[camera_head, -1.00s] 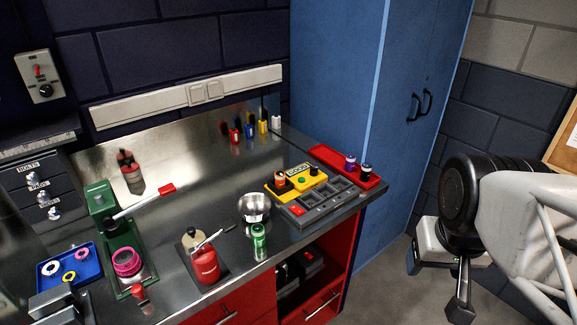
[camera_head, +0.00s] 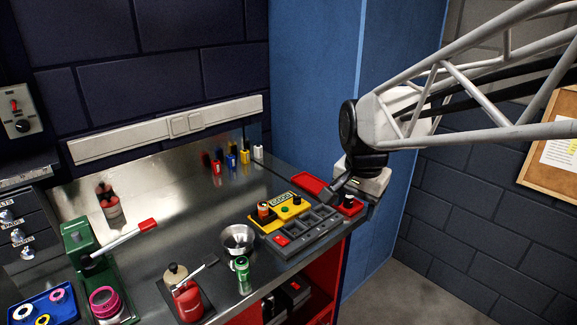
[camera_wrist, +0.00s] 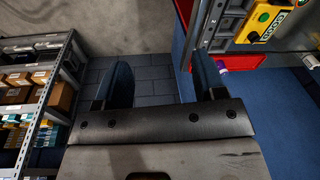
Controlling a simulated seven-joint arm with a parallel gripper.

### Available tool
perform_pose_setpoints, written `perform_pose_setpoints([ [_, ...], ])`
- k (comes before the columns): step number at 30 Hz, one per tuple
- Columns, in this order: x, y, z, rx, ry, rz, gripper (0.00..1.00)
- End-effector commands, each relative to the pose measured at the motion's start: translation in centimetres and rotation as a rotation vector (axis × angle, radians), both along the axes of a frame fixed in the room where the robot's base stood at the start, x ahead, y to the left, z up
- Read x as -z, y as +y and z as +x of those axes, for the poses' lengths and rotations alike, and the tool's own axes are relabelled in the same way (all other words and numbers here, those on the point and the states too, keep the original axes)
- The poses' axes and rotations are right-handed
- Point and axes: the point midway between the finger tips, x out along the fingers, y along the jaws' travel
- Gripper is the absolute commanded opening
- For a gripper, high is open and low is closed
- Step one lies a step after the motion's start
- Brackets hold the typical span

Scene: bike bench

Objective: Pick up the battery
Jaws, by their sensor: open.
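A red tray (camera_head: 310,184) sits at the right end of the bench. A dark battery-like cylinder (camera_head: 348,201) with a light band stands in it. A purple cylinder (camera_wrist: 221,67) shows in the wrist view at the edge of the tray, partly hidden by a finger. My gripper (camera_wrist: 163,80) is open and empty, with bare wall and floor between its fingers. In the head view it hangs over the right part of the tray, hiding some of it.
A grey compartment tray (camera_head: 316,226) lies beside the tester. A metal bowl (camera_head: 238,239), green can (camera_head: 242,268) and red oil can (camera_head: 187,298) stand to its left. Several small coloured bottles (camera_head: 231,160) stand at the back. A blue cabinet (camera_head: 315,90) rises behind the tray.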

Motion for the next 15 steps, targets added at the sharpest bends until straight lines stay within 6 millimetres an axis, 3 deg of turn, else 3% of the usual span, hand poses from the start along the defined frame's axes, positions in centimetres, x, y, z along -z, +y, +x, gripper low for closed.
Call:
perform_pose_setpoints([
  [3,0.5,2.0,3.0,0.079,0.019,0.011,0.64],
  [15,3.0,9.4,12.0,0.364,0.072,0.038,0.64],
])
